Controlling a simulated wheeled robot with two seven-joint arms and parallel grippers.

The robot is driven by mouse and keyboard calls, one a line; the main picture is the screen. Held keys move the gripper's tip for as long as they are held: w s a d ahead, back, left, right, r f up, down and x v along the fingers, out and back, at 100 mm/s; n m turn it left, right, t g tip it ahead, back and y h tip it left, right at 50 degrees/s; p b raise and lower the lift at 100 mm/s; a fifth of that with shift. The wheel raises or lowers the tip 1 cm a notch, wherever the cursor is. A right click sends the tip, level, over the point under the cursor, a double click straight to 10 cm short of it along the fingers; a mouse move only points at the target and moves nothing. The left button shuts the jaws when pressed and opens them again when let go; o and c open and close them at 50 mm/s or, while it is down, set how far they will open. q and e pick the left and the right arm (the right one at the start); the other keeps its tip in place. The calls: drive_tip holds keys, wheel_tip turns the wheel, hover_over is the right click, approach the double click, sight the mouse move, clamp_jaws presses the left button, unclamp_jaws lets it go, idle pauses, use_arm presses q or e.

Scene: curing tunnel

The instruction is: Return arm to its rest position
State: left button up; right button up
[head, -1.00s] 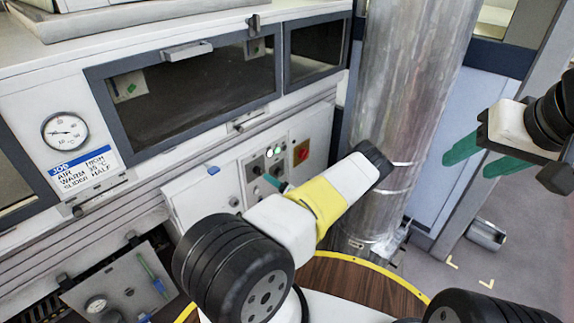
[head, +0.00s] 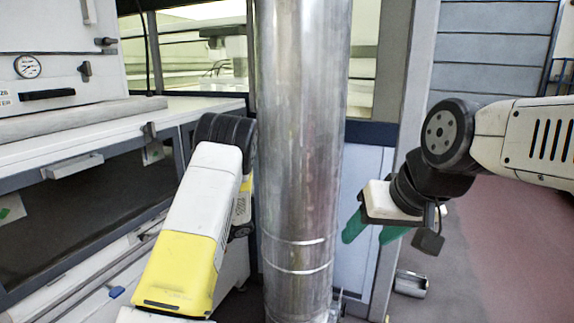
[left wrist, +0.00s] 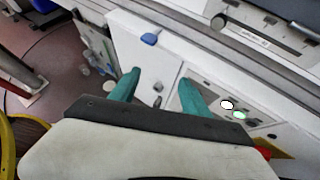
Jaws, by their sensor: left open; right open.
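My right gripper (head: 372,228) hangs at the right of the head view, with its green fingers apart and nothing between them. It is to the right of the metal column. My left arm, white with a yellow band, rises at the lower left of the head view, and its gripper is hidden there. In the left wrist view my left gripper (left wrist: 156,82) has its teal fingers apart and empty. They are in front of the white cabinet front, beside the control panel (left wrist: 225,108) with its lit buttons.
A shiny metal column (head: 300,150) stands upright between my arms. The white oven cabinet (head: 90,128) with a dark window is at the left. A small metal cylinder (head: 410,284) lies on the floor at the right, where the floor is otherwise mostly clear.

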use_arm(q)
drive_tip(key=s+d+r+n+t+h, duration=0.3)
drive_tip(key=s+d+r+n+h, duration=0.3)
drive_tip(key=s+d+r+n, duration=0.2)
drive_tip(key=s+d+r+n+t+h, duration=0.4)
drive_tip(key=s+d+r+n+h, duration=0.3)
drive_tip(key=s+d+r, duration=0.5)
drive_tip(key=s+r+n, duration=0.2)
drive_tip(key=s+r, duration=0.2)
drive_tip(key=r, duration=0.4)
drive_tip(key=shift+s+r+t, duration=0.3)
drive_tip(key=shift+s+r, duration=0.1)
